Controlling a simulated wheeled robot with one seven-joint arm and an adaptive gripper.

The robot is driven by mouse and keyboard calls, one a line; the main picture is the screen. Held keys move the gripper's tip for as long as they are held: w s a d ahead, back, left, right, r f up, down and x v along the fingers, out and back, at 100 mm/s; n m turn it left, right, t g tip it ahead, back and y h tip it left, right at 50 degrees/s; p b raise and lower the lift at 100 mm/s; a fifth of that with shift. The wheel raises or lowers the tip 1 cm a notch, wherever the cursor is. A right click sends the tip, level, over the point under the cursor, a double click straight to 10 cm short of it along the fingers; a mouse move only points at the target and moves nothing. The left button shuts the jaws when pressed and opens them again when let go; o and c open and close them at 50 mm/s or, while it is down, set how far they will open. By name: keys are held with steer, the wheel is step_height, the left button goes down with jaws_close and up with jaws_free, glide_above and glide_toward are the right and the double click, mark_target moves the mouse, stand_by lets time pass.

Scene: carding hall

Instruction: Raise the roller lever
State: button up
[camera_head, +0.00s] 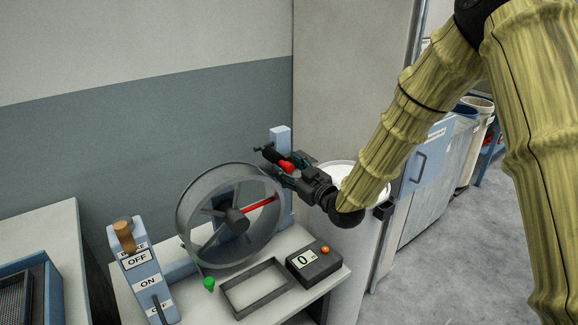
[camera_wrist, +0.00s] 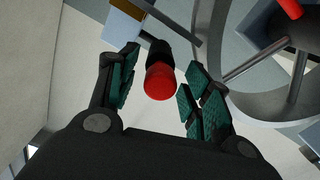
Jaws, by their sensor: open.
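The lever (camera_head: 271,155) is a short black handle with a red end, beside a pale blue post behind the large wheel. I take it for the roller lever. In the wrist view, its red end (camera_wrist: 160,82) points towards the camera and lies between my fingers. My gripper (camera_head: 284,168) is open around the lever's end; bare gaps show on both sides in the wrist view (camera_wrist: 163,78), so I see no clear contact. The far end of the handle joins a thin rod and the post, partly cut off at the top of the wrist view.
The grey spoked wheel (camera_head: 190,222) with one red spoke stands close left of my gripper. A blue switch box (camera_head: 143,272) with a wooden-topped handle, an open tray (camera_head: 234,305), a green knob (camera_head: 209,284) and a dark box reading 0 (camera_head: 314,266) share the bench.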

steer(key=shift+w+a, duration=0.1)
jaws_close()
stand_by(0.3)
steer(key=shift+r, duration=0.2)
